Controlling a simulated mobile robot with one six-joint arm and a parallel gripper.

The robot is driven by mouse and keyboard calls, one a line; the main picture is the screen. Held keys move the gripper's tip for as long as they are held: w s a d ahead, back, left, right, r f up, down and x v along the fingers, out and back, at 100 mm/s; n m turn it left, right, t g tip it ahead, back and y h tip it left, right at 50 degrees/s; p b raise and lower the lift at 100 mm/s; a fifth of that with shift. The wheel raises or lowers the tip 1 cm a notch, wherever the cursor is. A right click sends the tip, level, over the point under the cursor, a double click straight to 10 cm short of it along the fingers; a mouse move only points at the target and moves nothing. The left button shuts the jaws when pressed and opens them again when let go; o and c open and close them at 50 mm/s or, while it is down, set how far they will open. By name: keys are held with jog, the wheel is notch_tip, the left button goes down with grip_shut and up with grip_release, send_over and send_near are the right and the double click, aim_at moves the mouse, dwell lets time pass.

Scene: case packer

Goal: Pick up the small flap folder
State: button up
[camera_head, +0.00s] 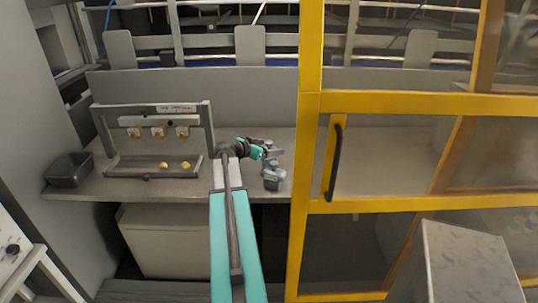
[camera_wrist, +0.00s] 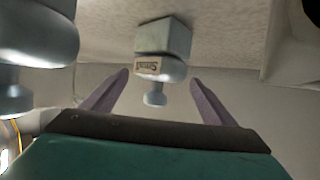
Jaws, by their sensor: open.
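A grey-green block with a rounded grey body and a narrow knob, which I take to be the small flap folder (camera_wrist: 163,38), is in the upper middle of the wrist view. It carries a pale label whose lettering is hard to read. My gripper (camera_wrist: 159,80) is open, with one finger on each side of the knob in the picture. I cannot tell how deep the part sits between them, and no contact shows. In the head view my gripper (camera_head: 277,153) is over the shelf, close to small grey parts (camera_head: 272,178); I cannot tell which is the folder.
A larger grey rounded part (camera_wrist: 38,35) stands at the left of the wrist view. In the head view, a rack (camera_head: 205,125) with yellow pieces and a dark bin (camera_head: 68,170) are on the left of the shelf. A yellow-framed door (camera_head: 310,150) stands close on the right.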

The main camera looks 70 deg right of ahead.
dwell(0.4)
jog(key=c, duration=1.2)
jog(key=shift+r, duration=0.2)
jog(key=shift+r+b, duration=1.4)
jog(key=shift+r, duration=3.5)
